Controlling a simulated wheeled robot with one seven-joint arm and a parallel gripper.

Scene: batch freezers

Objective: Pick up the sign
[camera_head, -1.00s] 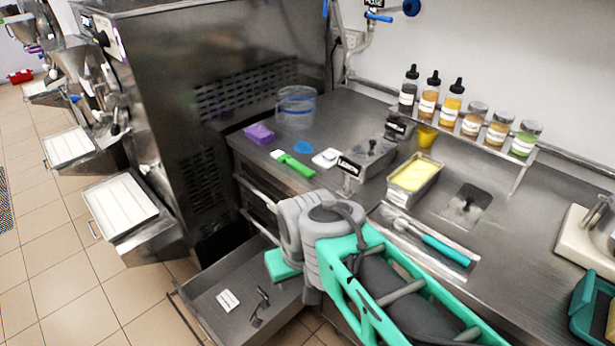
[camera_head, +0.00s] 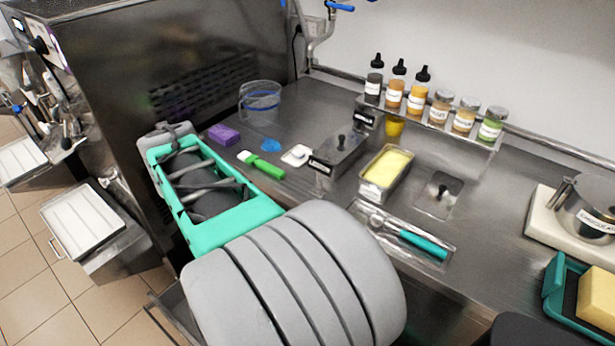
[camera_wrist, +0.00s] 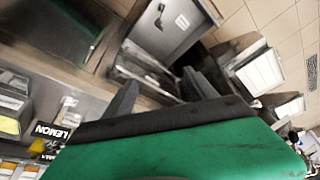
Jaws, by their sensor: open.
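Two small black signs with white lettering stand on the steel counter in the head view. The nearer sign (camera_head: 320,165) is at the front left of a lidded steel container; the farther sign (camera_head: 365,119) is behind it, below the bottles. In the wrist view one sign (camera_wrist: 50,131) reads LEMON, and a second dark sign (camera_wrist: 49,154) is partly cut off below it. My gripper (camera_wrist: 160,92) is open and empty, its two dark fingers spread. The signs lie off to its left in that view. My arm hides the gripper in the head view.
A large steel freezer (camera_head: 150,90) stands left. An open drawer (camera_wrist: 165,30) shows in the wrist view.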

